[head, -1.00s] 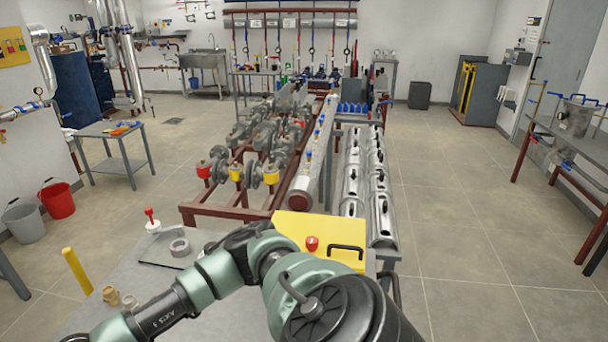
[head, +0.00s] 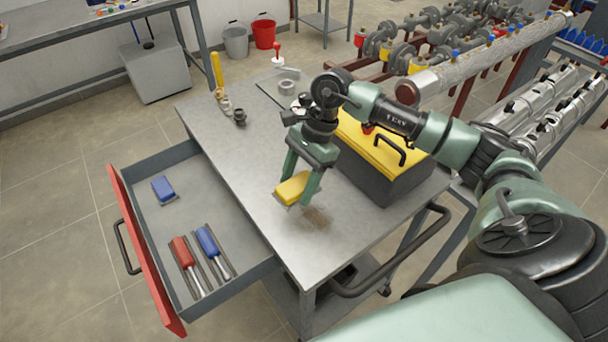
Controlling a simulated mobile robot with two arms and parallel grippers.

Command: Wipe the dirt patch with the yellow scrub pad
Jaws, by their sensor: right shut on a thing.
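The yellow scrub pad (head: 293,187) is between the fingers of my right gripper (head: 300,186), which is shut on it. The pad is at or just above the grey cart top (head: 245,150); I cannot tell whether it touches. The brown dirt patch (head: 318,217) lies on the cart top, just right of and nearer than the pad, close to the right finger. Part of the patch may be hidden by that finger. My left gripper is not in view.
A red-fronted drawer (head: 145,250) is open at left, holding a blue block (head: 163,188), a red-handled tool (head: 186,262) and a blue-handled tool (head: 212,250). A yellow-lidded toolbox (head: 375,150) stands right of the gripper.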

